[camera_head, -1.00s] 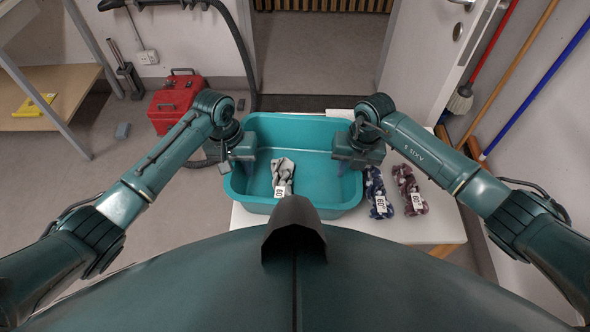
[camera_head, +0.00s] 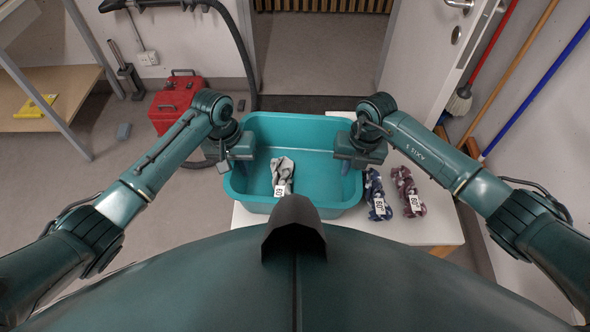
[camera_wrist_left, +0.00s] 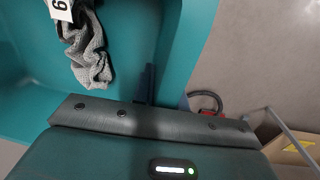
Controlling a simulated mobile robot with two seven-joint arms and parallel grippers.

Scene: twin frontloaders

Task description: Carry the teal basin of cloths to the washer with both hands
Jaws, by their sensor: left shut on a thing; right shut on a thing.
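The teal basin (camera_head: 318,178) stands on a white table, its left side reaching past the table's left edge. A grey cloth (camera_head: 283,170) with a white numbered tag lies inside it; the cloth also shows in the left wrist view (camera_wrist_left: 88,58). My left gripper (camera_head: 233,163) is shut on the basin's left wall, and in the left wrist view the wall (camera_wrist_left: 190,50) runs between its fingers. My right gripper (camera_head: 353,163) is shut on the basin's right wall. The fingertips are partly hidden by the gripper bodies. The washer is not recognisable in these views.
Two tagged cloth bundles, one blue (camera_head: 375,193) and one dark red (camera_head: 407,190), lie on the white table (camera_head: 418,232) right of the basin. A red toolbox (camera_head: 175,103) stands on the floor at left. Broom handles (camera_head: 535,88) lean at right; a doorway is behind.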

